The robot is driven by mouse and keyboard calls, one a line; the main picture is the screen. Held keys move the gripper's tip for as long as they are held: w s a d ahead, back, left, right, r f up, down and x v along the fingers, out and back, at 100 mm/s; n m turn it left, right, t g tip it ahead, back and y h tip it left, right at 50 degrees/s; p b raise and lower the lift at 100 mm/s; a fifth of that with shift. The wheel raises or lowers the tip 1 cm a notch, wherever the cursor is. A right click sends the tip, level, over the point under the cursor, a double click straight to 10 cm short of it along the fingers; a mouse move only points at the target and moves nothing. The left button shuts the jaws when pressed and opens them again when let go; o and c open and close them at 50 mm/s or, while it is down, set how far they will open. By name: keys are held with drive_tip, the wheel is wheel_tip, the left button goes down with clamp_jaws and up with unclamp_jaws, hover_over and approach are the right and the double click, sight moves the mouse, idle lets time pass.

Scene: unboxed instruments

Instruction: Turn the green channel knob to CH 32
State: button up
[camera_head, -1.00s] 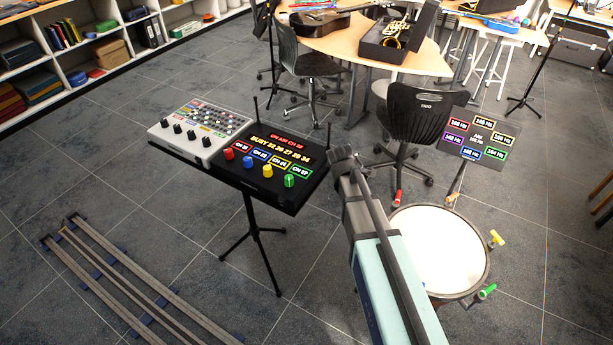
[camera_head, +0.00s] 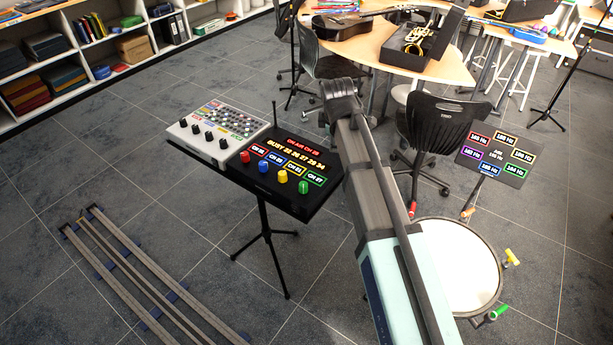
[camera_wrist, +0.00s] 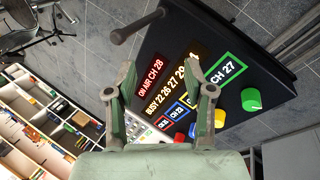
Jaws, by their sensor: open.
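The black channel unit (camera_head: 244,176) sits on a stand, with a red, blue, yellow and green knob in a row. The green knob (camera_head: 303,187) is at the right end; the wrist view shows it (camera_wrist: 251,99) at right with a pale mark on top. A red display (camera_wrist: 151,75) reads ON AIR CH 28, above a yellow BUSY list. My gripper (camera_wrist: 168,80) is open and empty, its fingers apart from the knob, which lies right of them. In the head view my arm hides the gripper's fingers.
A grey mixer (camera_head: 216,128) adjoins the unit on the left. Thin antennas (camera_wrist: 137,27) rise from the unit. A drum (camera_head: 455,265) and a Hz label panel (camera_head: 498,153) stand right of my arm. A black chair (camera_head: 440,120) is behind. Floor rails (camera_head: 140,275) lie at left.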

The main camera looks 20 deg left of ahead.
sight(303, 184)
drive_tip(key=s+a+r+n+g+p, duration=0.25)
drive_tip(key=s+a+r+g, duration=0.3)
drive_tip(key=s+r, duration=0.55)
drive_tip(key=shift+m+t+h, duration=0.3)
drive_tip(key=shift+m+t, duration=0.15)
drive_tip(key=f+p, duration=0.1)
drive_tip(key=f, duration=0.5)
drive_tip(key=s+f+p, duration=0.1)
drive_tip(key=f+p, duration=0.1)
drive_tip(key=f, duration=0.5)
drive_tip(key=f+p, duration=0.2)
drive_tip(key=f, duration=0.4)
drive_tip(key=shift+s+a+f, duration=0.15)
drive_tip(key=shift+s+a, duration=0.15)
clamp_jaws()
